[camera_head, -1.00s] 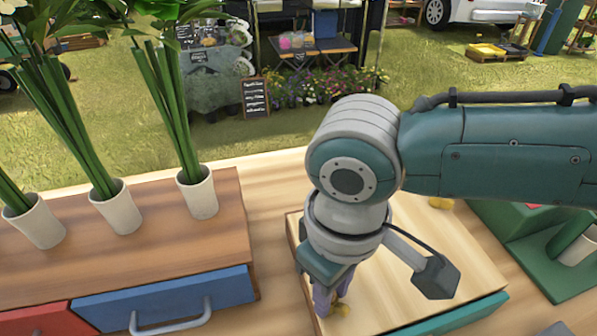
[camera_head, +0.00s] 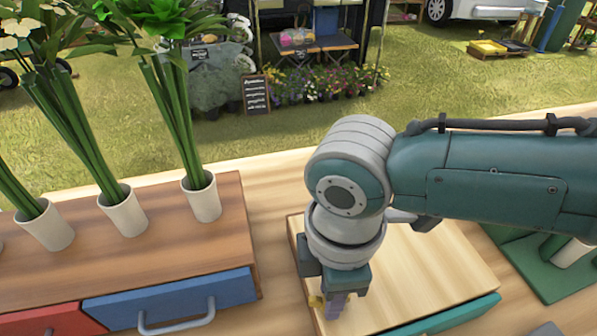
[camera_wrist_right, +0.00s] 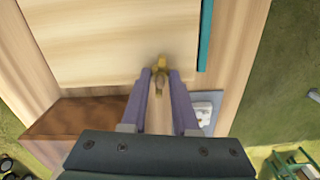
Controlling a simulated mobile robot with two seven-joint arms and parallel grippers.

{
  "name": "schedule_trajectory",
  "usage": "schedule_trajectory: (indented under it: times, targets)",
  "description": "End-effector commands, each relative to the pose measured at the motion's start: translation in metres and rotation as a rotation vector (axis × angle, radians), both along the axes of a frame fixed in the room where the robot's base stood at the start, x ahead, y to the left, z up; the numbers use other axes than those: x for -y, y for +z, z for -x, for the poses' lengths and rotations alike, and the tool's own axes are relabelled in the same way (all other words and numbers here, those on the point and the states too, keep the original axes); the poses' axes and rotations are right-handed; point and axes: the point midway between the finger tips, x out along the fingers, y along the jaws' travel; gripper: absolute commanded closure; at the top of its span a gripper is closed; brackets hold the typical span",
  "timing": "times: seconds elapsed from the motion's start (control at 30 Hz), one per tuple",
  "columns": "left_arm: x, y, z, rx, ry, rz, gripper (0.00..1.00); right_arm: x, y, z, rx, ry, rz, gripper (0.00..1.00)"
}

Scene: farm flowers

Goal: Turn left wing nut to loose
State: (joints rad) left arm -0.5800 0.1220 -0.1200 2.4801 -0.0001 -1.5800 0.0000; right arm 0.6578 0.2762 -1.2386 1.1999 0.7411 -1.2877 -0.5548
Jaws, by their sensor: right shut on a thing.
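The left wing nut (camera_head: 316,300) is a small brass piece at the front left of the pale wooden board (camera_head: 425,262). In the wrist view the same wing nut (camera_wrist_right: 159,66) shows between and just past my fingertips. My right gripper (camera_head: 335,306) points down over it, with its purple fingers closed on the nut; it also shows in the wrist view (camera_wrist_right: 159,82). The fingers and wrist hide part of the nut in the head view. My left gripper is not in view.
On the left stands a wooden drawer unit (camera_head: 150,237) with a blue drawer (camera_head: 170,300) and white cups (camera_head: 203,197) of green stems on top. A teal strip (camera_head: 450,318) edges the board. A green stand (camera_head: 540,265) is at the right.

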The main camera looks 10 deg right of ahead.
Motion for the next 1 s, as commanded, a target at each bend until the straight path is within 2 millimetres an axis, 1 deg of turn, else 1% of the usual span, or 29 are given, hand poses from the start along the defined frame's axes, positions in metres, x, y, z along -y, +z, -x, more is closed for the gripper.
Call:
schedule_trajectory:
  times: [0.1, 0.33, 0.87, 0.9, 1.0]
  targets:
    - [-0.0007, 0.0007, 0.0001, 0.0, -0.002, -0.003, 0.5, -0.0009, 0.0004, 0.0001, -0.001, 0.065, -0.003, 1.0]
    - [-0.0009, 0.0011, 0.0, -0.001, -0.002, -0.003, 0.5, -0.0012, 0.0004, 0.0002, 0.0, 0.145, -0.003, 1.0]
    - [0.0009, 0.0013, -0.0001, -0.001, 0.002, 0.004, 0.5, -0.0013, 0.0004, 0.0001, 0.0, 0.173, -0.003, 1.0]
    - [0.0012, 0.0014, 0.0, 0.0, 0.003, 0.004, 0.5, -0.0013, 0.0004, 0.0001, 0.0, 0.173, -0.003, 0.71]
    - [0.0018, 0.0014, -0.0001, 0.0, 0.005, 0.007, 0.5, -0.0012, 0.0004, 0.0001, 0.0, 0.172, -0.003, 0.59]
